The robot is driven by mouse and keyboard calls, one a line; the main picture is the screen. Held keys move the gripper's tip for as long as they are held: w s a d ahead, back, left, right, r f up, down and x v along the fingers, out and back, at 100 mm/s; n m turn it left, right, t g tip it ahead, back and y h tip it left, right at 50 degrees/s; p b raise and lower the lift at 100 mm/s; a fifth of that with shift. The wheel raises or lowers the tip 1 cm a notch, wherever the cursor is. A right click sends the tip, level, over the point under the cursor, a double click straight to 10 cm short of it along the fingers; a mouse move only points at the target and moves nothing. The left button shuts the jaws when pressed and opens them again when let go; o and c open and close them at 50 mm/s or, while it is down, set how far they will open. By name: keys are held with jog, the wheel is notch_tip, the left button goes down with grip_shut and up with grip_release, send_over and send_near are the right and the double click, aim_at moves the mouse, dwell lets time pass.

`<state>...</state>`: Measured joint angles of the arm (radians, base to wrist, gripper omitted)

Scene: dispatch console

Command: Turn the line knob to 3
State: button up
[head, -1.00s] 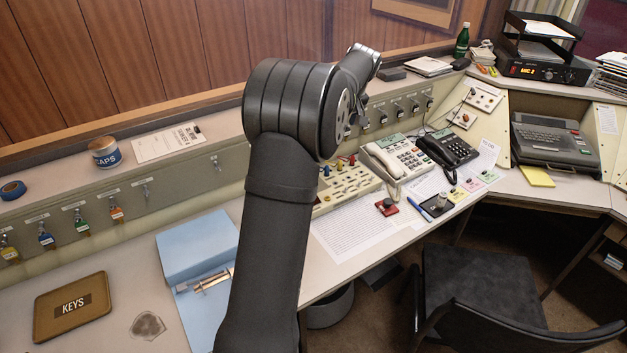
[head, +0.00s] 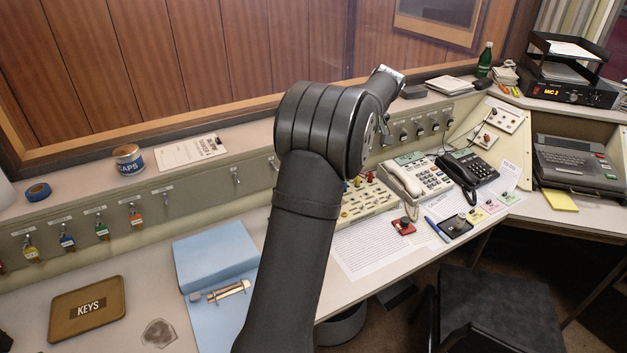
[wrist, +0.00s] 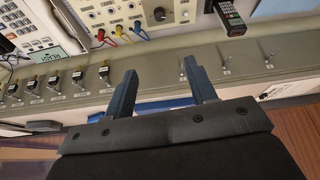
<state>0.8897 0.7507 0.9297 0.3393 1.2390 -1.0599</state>
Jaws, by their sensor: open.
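In the wrist view, a light control panel (wrist: 125,8) lies at the top edge, beyond my fingertips. It carries a dark round knob (wrist: 160,14) with marks around it. I cannot read its label or tell its setting, so I cannot be sure that it is the line knob. My gripper (wrist: 160,82) is open, with nothing between its two dark blue-grey fingers. It is apart from the knob and shows over the grey hook rail. In the head view, my arm hides the gripper and part of the console panel (head: 372,200).
Red, yellow and blue plugs (wrist: 122,31) stick out beside the knob. A black handset (wrist: 229,14) lies right of it. The grey rail (wrist: 150,60) bears hooks, several with tags. In the head view, a white phone (head: 428,180) and a black phone (head: 468,168) stand right of the panel.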

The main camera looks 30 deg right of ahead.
jog(key=w+f+n, duration=0.1)
jog(key=w+f, duration=0.2)
jog(key=f, duration=0.5)
jog(key=w+f+n, duration=0.1)
jog(key=w+f, duration=0.3)
jog(key=f, duration=0.5)
jog(key=w+f, duration=0.3)
jog(key=f, duration=0.6)
jog(key=shift+w+a+f+n+y, duration=0.25)
jog(key=shift+n+y, duration=0.15)
jog(key=shift+c, duration=0.4)
jog(key=c, duration=0.9)
